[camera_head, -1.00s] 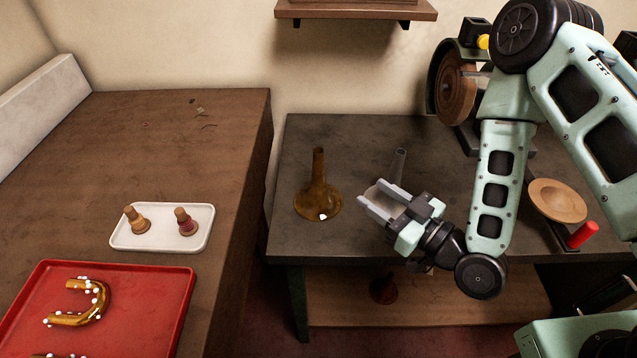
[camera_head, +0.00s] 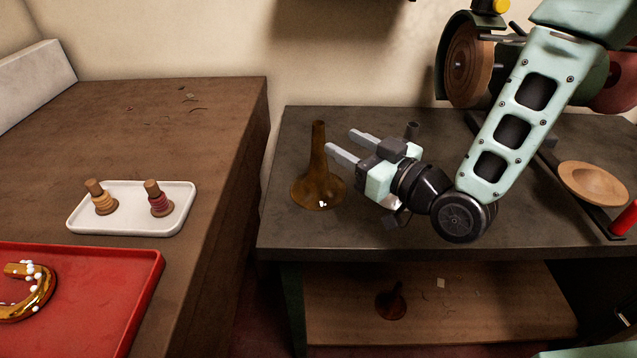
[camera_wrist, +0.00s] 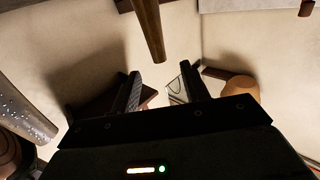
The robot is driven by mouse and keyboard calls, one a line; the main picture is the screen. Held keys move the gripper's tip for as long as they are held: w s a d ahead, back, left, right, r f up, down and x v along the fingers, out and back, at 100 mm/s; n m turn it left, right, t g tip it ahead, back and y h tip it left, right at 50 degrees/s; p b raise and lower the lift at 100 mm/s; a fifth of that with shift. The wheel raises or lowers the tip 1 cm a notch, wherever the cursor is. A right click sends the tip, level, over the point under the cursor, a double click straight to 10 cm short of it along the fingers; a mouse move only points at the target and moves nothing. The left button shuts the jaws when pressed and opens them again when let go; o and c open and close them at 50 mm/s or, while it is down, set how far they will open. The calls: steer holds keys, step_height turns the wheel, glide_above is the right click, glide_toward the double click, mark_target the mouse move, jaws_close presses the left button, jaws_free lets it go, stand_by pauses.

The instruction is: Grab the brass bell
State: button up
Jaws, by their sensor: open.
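The brass bell (camera_head: 320,188) is a dark brown-gold funnel standing on its wide mouth on the dark bench, narrow neck up. A small white spot shows on its rim. My gripper (camera_head: 340,140) is open and empty, just right of the bell's neck, its fingers pointing left toward it. I cannot tell from the head view whether a finger overlaps the neck in depth. In the wrist view, a brown tapered tube, seemingly the bell's neck (camera_wrist: 149,28), comes down from the top, roughly in line with the gap between my open fingers (camera_wrist: 162,80).
A smaller dark funnel (camera_head: 391,302) lies on the lower shelf. A wooden dish (camera_head: 594,183) and a wheel machine (camera_head: 466,72) stand right. On the left table are a white tray (camera_head: 135,224) with two wooden plugs and a red tray (camera_head: 110,290) with a curved brass tube.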

mark_target(323, 126)
steer(key=shift+x, duration=1.8)
steer(key=x, duration=0.1)
steer(key=p+x, duration=0.1)
steer(key=x, duration=0.1)
steer(key=shift+w+a+r, duration=0.1)
steer(key=shift+w+r, duration=0.2)
steer(key=shift+r, duration=0.1)
steer(key=shift+w+a+f+p, duration=0.1)
steer(key=shift+w+a+p, duration=0.2)
steer(key=shift+w+a, duration=0.1)
jaws_close()
